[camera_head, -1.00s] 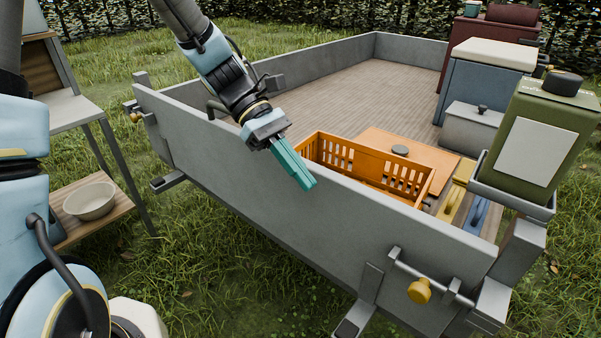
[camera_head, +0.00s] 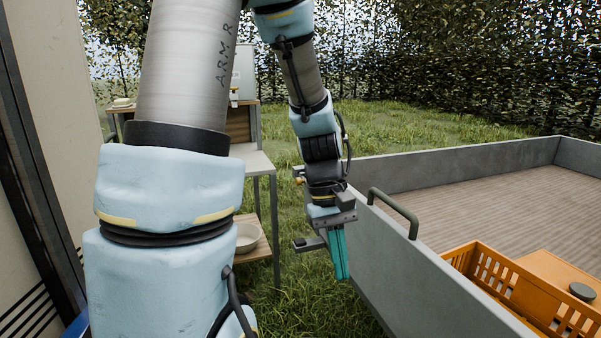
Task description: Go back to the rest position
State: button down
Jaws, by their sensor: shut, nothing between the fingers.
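My gripper (camera_head: 342,275) hangs at the middle of the head view with its teal fingers pointing down. The fingers are together and hold nothing. In the picture, it is left of the grey trailer wall (camera_head: 400,270), with grass behind it. My arm comes down from the top, with its large light-blue and silver links filling the left middle of the view.
An orange crate (camera_head: 487,272) stands in the trailer at the lower right, beside an orange lid with a dark knob (camera_head: 582,291). A shelf table (camera_head: 255,160) with a white bowl (camera_head: 247,237) stands behind my arm. Open grass (camera_head: 430,130) lies beyond, up to a hedge.

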jog(key=w+a+r+m+t+y, duration=0.1)
jog(key=w+a+t, duration=0.1)
jog(key=a, duration=0.5)
jog(key=w+a+r+m+t, duration=0.1)
jog(key=w+a+r+t, duration=0.1)
jog(key=a, duration=0.5)
jog(key=shift+a+m+t+y+p, duration=0.3)
jog(key=shift+a+t+y+p, duration=0.05)
jog(key=shift+t+y+p, duration=0.1)
